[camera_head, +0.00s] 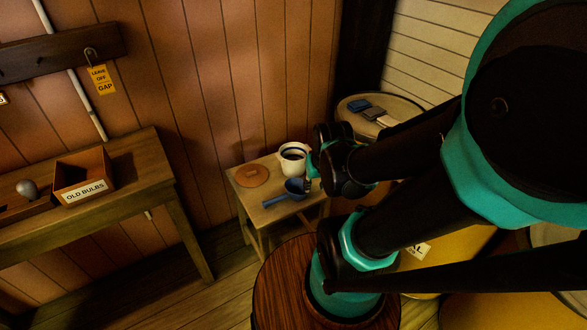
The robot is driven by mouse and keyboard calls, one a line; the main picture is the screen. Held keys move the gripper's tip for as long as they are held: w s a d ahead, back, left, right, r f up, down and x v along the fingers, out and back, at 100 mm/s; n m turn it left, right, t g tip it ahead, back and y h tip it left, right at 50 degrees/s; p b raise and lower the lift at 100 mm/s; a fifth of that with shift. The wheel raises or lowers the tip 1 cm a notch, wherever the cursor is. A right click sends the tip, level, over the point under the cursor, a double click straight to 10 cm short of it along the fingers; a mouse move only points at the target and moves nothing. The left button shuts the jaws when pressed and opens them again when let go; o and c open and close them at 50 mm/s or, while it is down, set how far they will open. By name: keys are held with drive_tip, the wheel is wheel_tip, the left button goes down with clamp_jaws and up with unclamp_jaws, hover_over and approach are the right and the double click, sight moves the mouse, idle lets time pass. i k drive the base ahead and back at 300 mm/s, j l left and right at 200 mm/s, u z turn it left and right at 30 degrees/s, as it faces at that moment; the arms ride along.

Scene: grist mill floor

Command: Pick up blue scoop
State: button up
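A blue scoop (294,188) lies on a small wooden table (246,203). Its handle points to the lower left and its bowl is at the right, near the table's right side. My gripper (311,174) is just to the right of the bowl, with my arm coming in from the right. In this view the gripper overlaps the edge of the scoop area, and I cannot tell if it touches the scoop. The fingers are small and dark, so their opening is unclear.
A white mug (292,159) with dark contents stands behind the scoop, close to my gripper. A round brown disc (252,175) lies at the table's left. A workbench (140,165) holds an "OLD BULBS" box (84,177). A round table (405,104) stands behind my arm.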

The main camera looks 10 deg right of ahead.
sight(295, 187)
drive_tip(key=j+z, duration=0.1)
drive_tip(key=z, duration=1.35)
drive_tip(key=k+j+z, duration=0.35)
drive_tip(key=u, duration=1.35)
drive_tip(key=k+l, duration=0.7)
drive_tip(key=l, duration=0.25)
